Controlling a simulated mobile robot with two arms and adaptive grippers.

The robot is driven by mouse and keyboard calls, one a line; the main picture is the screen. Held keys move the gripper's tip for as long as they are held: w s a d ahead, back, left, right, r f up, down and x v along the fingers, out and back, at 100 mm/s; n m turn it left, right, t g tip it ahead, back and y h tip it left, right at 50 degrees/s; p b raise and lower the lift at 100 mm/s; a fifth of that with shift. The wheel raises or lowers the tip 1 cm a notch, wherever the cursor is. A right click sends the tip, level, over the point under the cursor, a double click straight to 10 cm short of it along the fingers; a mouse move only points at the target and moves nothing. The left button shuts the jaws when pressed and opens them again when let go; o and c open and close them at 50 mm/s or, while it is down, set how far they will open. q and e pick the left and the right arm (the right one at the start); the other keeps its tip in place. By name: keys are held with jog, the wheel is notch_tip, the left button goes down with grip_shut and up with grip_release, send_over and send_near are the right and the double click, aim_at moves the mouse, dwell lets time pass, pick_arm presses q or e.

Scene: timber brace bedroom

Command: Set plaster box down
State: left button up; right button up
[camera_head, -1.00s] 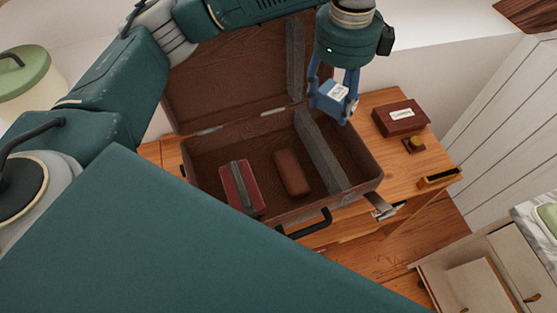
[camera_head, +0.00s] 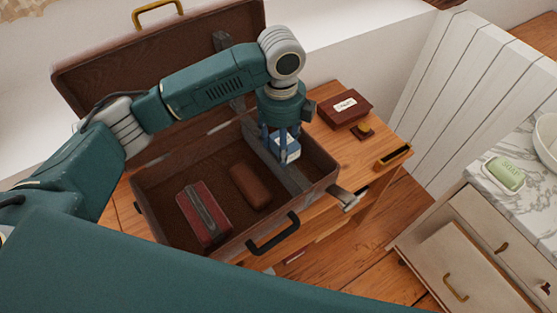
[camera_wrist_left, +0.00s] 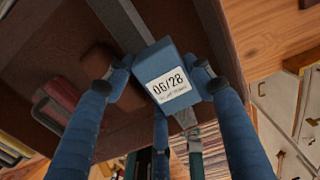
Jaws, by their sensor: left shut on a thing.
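The plaster box is a small blue box with a white label (camera_head: 288,151); in the left wrist view its label (camera_wrist_left: 172,86) reads "06/28". My left gripper (camera_head: 281,138) points down and is shut on it, with a finger on each side. The box is at the far right part of the open brown suitcase (camera_head: 262,232), beside the grey strap or divider (camera_head: 290,178). Whether its underside touches the suitcase floor is hidden. My right gripper is not in view.
A dark red labelled box (camera_head: 344,109) and a small brass-topped block (camera_head: 362,131) stand on the wooden table (camera_head: 330,149). A marble-topped cabinet (camera_head: 470,178) stands at right.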

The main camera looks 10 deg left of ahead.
aim_at(281, 170)
pick_arm(q)
jog(key=shift+f, duration=3.85)
jog(key=o, duration=1.2)
jog(key=shift+f, duration=0.1)
jog(key=shift+c, duration=0.2)
notch_tip(281, 170, up, 12)
jog(key=shift+r+b, duration=0.15)
jog(key=shift+b, duration=0.25)
